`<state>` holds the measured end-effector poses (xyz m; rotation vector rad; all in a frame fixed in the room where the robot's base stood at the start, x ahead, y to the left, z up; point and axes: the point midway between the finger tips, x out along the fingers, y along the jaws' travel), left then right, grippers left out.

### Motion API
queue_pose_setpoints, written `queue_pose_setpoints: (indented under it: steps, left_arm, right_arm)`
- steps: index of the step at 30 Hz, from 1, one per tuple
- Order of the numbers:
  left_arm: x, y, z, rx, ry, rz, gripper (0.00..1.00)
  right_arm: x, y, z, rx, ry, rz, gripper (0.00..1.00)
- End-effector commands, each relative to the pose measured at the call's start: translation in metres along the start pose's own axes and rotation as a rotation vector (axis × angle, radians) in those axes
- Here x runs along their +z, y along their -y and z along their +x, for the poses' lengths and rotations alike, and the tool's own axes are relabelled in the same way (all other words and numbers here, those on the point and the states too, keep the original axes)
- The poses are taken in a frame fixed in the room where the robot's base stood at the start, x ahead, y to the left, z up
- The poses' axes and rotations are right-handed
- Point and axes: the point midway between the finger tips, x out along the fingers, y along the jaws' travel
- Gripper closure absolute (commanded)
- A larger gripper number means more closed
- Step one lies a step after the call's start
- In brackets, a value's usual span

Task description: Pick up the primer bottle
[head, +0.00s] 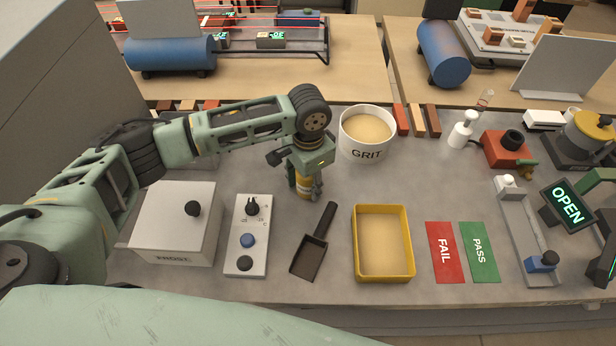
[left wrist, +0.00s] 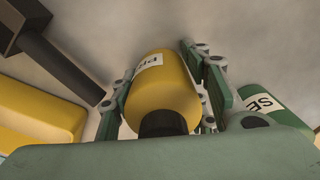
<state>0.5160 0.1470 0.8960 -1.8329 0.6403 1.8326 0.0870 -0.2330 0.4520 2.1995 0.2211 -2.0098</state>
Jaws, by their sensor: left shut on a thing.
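The primer bottle (left wrist: 165,90) is yellow with a dark cap and a white label, partly readable, in the left wrist view. I cannot tell whether the bottle still touches the worktop. My right gripper is not clearly in view.
A green bottle labelled "SE" (left wrist: 268,104) stands close beside the right finger. The grit bucket (head: 347,146) is just behind. A black scoop (head: 311,253), a yellow tray (head: 412,262), a control box (head: 247,218) and the frost box (head: 172,228) lie around in front.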

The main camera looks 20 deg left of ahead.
Motion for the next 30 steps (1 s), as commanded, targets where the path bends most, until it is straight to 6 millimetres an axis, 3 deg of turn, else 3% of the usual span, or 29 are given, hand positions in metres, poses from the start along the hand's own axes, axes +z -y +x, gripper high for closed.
queue_pose_setpoints:
  steps: [6,16,24,30]
  left_arm:
    - [-0.001,0.000,-0.001,0.000,-0.001,0.000,0.92]
    - [-0.001,0.000,-0.005,0.000,-0.003,0.001,0.93]
    - [-0.002,0.001,-0.039,-0.001,-0.006,-0.001,0.93]
    - [-0.043,-0.018,-0.064,0.002,-0.007,0.003,0.93]
  right_arm:
    - [0.000,0.000,0.000,0.000,0.000,0.000,0.60]
    - [0.000,0.000,0.002,0.000,-0.001,-0.001,0.60]
    - [0.001,-0.001,0.012,0.002,-0.001,-0.002,0.60]
    - [0.002,-0.003,0.026,0.004,-0.001,-0.003,0.60]
